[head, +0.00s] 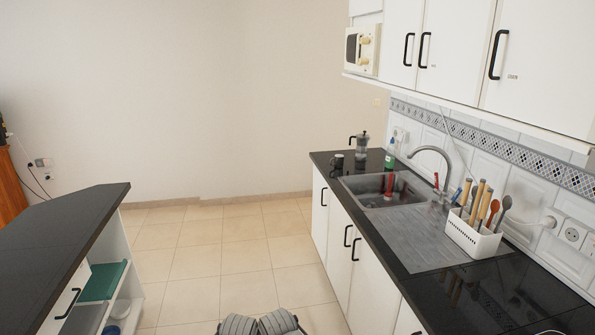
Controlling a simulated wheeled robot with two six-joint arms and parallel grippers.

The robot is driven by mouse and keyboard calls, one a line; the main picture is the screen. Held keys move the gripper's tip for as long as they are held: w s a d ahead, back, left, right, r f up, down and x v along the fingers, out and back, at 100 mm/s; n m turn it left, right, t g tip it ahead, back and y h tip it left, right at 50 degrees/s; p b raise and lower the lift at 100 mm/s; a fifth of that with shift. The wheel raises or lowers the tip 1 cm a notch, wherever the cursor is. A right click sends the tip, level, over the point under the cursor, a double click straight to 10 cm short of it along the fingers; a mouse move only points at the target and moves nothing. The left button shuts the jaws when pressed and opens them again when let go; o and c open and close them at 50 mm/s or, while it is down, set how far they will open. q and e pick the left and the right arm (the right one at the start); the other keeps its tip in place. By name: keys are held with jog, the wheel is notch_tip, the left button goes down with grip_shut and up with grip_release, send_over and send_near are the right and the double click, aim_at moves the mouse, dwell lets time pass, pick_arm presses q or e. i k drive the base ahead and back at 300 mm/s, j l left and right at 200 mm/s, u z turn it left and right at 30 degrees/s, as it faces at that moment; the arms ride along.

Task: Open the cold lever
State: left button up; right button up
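A grey gooseneck tap (431,149) stands behind the sink (381,188) in the dark counter on the right. A small red piece (436,181) shows at the left of the tap's base. A small blue piece (457,194) shows at its right, close to the utensil holder; it looks like the cold lever, but it is too small to tell its position. No running water can be made out. Neither of my grippers can be made out. Two grey ribbed parts of mine (259,325) show at the bottom edge, well away from the tap.
A white utensil holder (473,236) stands right of the tap. A moka pot (362,143), a dark mug (337,161) and a green bottle (390,158) stand beyond the sink. Cabinets (455,45) hang above. Tiled floor (230,255) is clear between the counter and the left island (60,225).

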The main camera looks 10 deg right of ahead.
aim_at(452, 202)
jog(key=i+z, duration=0.25)
jog(key=i, duration=0.15)
jog(key=i+j+z, duration=0.25)
jog(key=i, duration=0.15)
jog(key=i+j+z, duration=0.25)
jog(key=i, duration=0.15)
jog(key=i+j+z, duration=0.2)
jog(key=z, duration=0.3)
jog(key=i+j+z, duration=0.3)
jog(key=z, duration=0.15)
jog(key=i+j+z, duration=0.2)
jog(key=j+z, duration=0.15)
jog(key=z, duration=0.15)
jog(key=i+j+z, duration=0.1)
jog(key=j+z, duration=0.7)
jog(key=j, duration=0.2)
jog(key=j+z, duration=0.4)
jog(key=j, duration=0.2)
